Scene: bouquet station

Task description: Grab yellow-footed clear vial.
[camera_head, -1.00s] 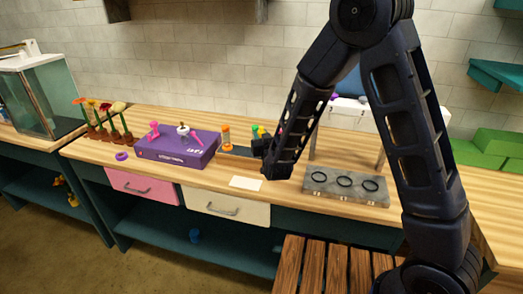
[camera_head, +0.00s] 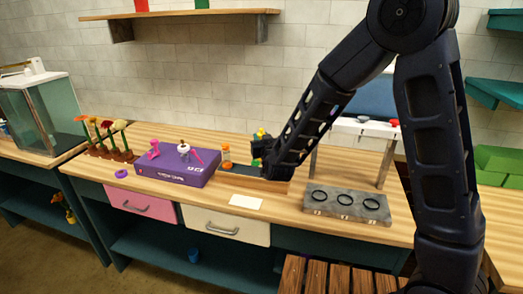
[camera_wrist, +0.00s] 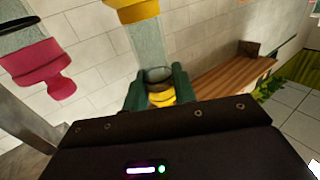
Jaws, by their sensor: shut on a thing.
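The yellow-footed clear vial (camera_wrist: 150,45) shows in the wrist view as a clear tube between a yellow piece at the top edge and a smaller yellow piece lower down. The two dark green fingers of my gripper (camera_wrist: 158,92) are shut on its lower end. In the head view, my gripper (camera_head: 262,150) is over the back of the bench, right of the purple box. A bit of yellow shows just above it; most of the vial is hidden there.
A vial with an orange top (camera_head: 227,155) stands left of my gripper. A pink-ended piece (camera_wrist: 45,75) is at left in the wrist view. The purple box (camera_head: 180,168), a white card (camera_head: 246,202) and a grey block with rings (camera_head: 345,207) are on the bench.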

